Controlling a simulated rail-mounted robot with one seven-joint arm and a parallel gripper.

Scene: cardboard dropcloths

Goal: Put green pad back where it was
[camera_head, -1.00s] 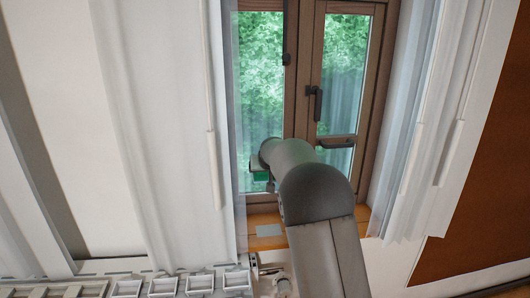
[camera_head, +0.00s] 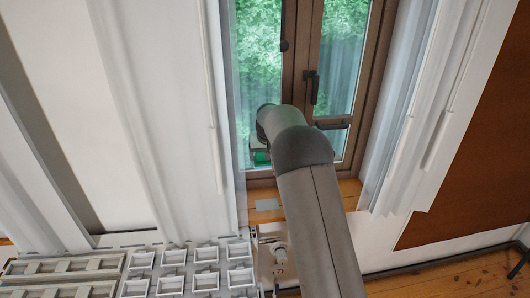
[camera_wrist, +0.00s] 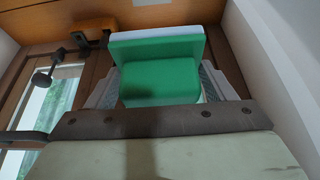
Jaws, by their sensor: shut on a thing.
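The green pad (camera_wrist: 160,82) is held between the two fingers of my gripper (camera_wrist: 160,88) in the wrist view. It looks like a green block with a raised part and a white strip along its far edge. In the head view a small part of the green pad (camera_head: 261,157) shows below the end of my arm, in front of the window and above the sill. My arm hides most of my gripper (camera_head: 260,146) there. The pad appears clear of the sill.
A wooden sill (camera_head: 295,193) runs under the window, with a flat grey plate (camera_head: 267,204) on it. White curtains hang left (camera_head: 165,120) and right (camera_head: 425,110). Dark handles (camera_head: 312,86) stick out from the window frame. White trays (camera_head: 190,270) lie at lower left.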

